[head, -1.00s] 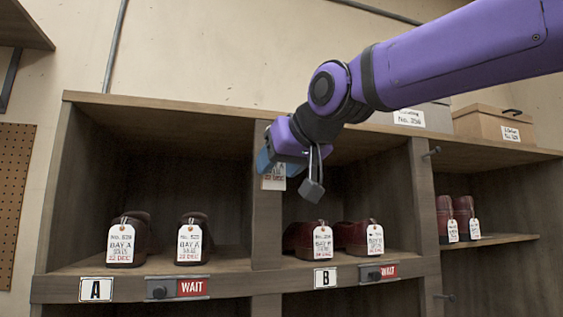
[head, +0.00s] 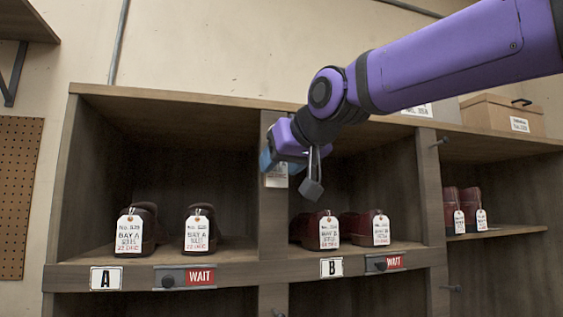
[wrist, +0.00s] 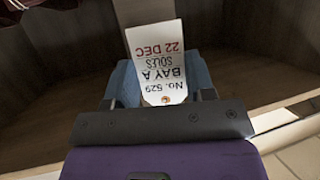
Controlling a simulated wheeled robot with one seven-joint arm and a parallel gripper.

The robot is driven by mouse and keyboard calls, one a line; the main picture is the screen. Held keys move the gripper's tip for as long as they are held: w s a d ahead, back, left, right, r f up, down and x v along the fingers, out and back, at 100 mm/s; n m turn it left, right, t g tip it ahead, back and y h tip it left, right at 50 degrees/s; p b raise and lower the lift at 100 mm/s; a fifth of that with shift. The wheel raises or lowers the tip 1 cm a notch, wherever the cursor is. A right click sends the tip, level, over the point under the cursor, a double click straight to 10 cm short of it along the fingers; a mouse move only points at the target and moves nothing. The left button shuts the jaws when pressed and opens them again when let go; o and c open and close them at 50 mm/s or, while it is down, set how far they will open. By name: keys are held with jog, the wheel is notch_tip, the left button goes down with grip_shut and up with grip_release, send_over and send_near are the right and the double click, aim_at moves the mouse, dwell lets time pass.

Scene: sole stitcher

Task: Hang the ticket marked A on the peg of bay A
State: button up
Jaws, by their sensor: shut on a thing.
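My gripper (wrist: 159,88) is shut on a white ticket (wrist: 158,58), which reads "No. 529, BAY A, SOLES, 22 DEC" upside down in the wrist view. In the head view my gripper (head: 268,160) is in front of the divider between bays A and B, with the ticket (head: 277,177) hanging below its blue fingers. Bay A is the left compartment, marked by an A plate (head: 106,278) on the shelf edge. I cannot make out the peg of bay A; the gripper and ticket cover part of the divider.
More tagged shoes (head: 329,232) stand in bay B, above the B plate (head: 332,267). Red WAIT signs (head: 201,277) sit on the shelf edge. A box (head: 500,116) rests on top. Bay A's upper space is free.

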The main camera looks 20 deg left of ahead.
jog(key=o, duration=1)
jog(key=shift+c, duration=0.2)
jog(key=v, duration=1)
jog(key=shift+s+d+r, duration=0.15)
jog(key=shift+s+d, duration=0.1)
jog(key=shift+d, duration=0.05)
jog(key=d+f+m+h, duration=0.25)
jog(key=d+f, duration=0.45)
jog(key=d, duration=0.4)
jog(key=d+f+m+h, duration=0.2)
jog(key=d+f+h, duration=0.1)
jog(key=d+f, duration=0.65)
jog(key=s+d+f+m+g+h, duration=0.4)
jog(key=s+d+f, duration=1)
jog(key=d+f, duration=0.3)
jog(key=shift+d+f+m, duration=0.35)
jog(key=shift+d+f, duration=0.05)
jog(key=shift+f, duration=0.2)
